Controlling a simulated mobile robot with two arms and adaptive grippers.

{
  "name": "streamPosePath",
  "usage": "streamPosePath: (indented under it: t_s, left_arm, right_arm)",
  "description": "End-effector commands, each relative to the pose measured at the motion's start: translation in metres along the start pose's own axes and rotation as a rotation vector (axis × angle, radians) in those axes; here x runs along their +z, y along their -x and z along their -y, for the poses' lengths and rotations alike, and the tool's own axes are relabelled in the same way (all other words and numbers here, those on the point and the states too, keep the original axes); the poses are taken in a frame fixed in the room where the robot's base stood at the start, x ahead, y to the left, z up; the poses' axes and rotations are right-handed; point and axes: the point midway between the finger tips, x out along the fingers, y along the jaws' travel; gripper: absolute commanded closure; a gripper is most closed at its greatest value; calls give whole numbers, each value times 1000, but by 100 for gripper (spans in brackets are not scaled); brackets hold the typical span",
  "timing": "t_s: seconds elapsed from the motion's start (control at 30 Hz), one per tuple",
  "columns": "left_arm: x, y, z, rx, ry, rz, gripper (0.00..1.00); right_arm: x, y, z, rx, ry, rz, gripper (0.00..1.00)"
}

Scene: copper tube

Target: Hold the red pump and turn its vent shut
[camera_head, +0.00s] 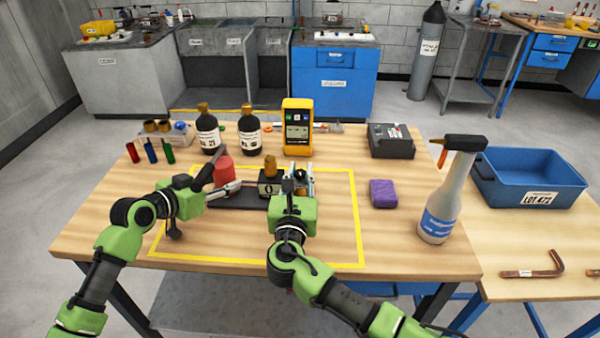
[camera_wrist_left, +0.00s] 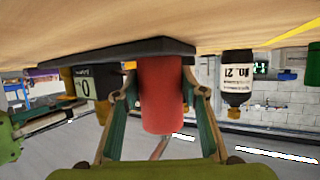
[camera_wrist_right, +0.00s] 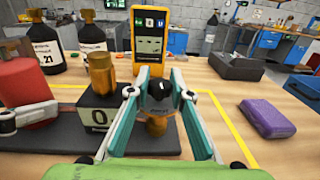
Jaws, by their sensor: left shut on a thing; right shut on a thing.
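The red pump's red cylinder (camera_head: 224,170) stands at the left end of a black base plate (camera_head: 240,199). The same plate carries a dark block (camera_wrist_right: 97,114) marked 0 with a brass fitting (camera_wrist_right: 102,73) on top. My left gripper (camera_head: 220,188) is shut around the red cylinder; in the left wrist view a finger presses each side of the cylinder (camera_wrist_left: 162,95). My right gripper (camera_wrist_right: 160,90) is shut on a small black vent knob (camera_wrist_right: 160,98) at the plate's right part. Brass shows beneath the knob (camera_wrist_right: 156,126). The fingers hide its sides.
Two dark bottles (camera_head: 249,138) and a yellow meter (camera_head: 296,130) stand behind the pump. A purple block (camera_head: 383,193), a dark box (camera_head: 390,142) and a spray bottle (camera_head: 442,200) are to the right. Yellow tape (camera_head: 359,215) frames the work area; its front right is clear.

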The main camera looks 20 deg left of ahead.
Motion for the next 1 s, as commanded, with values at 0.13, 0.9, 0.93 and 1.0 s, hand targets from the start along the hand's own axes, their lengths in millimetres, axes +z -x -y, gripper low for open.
streamPosePath:
  t_s: [0.13,0.9,0.93,1.0]
  left_arm:
    - [-4,0,0,-1,-2,-9,100]
    - [-4,0,0,-1,0,-8,100]
    - [-4,0,0,-1,0,-8,100]
    - [-4,0,0,-1,0,-8,100]
  right_arm:
    - [0,0,-1,4,0,-1,65]
    - [-2,59,-1,6,-2,-3,62]
    - [-2,65,-1,6,-3,-4,62]
    - [-2,80,-2,6,-1,-4,62]
